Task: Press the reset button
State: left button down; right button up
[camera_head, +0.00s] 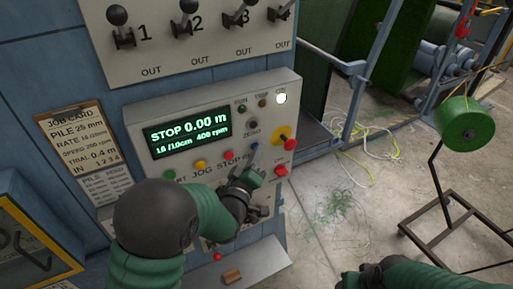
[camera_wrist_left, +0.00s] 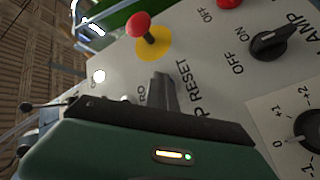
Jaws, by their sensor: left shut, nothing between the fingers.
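The control panel (camera_head: 135,118) has a lit green display (camera_head: 187,132) reading STOP 0.00 m. Below the display is a row of buttons: green, yellow, red, and at the right end the small blue reset button (camera_head: 254,146). My left gripper (camera_head: 253,170) is shut and empty, its fingertips just below the blue button. Whether they touch it cannot be told. In the left wrist view the closed fingers (camera_wrist_left: 163,92) point at the panel beside the RESET label (camera_wrist_left: 178,82), and the blue button is hidden. My right gripper (camera_head: 365,276) is at the bottom edge, its fingers unclear.
A red mushroom button on a yellow plate (camera_head: 283,136) sits right of the reset button. A lever panel (camera_head: 190,50) is above, and a job card (camera_head: 72,138) hangs left. A green reel (camera_head: 465,124) on a stand and loose green strands (camera_head: 340,207) are on the floor.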

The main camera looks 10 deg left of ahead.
pick_arm(q)
jog(key=shift+s+d+b, duration=0.35)
jog(key=shift+s+d, duration=0.05)
jog(key=shift+s, duration=0.35)
jog(key=s+d, duration=0.1)
jog(key=s, duration=0.1)
jog(key=s+d+b, duration=0.1)
jog(key=s+d, duration=0.1)
dwell(0.5)
jog(key=shift+f, duration=0.15)
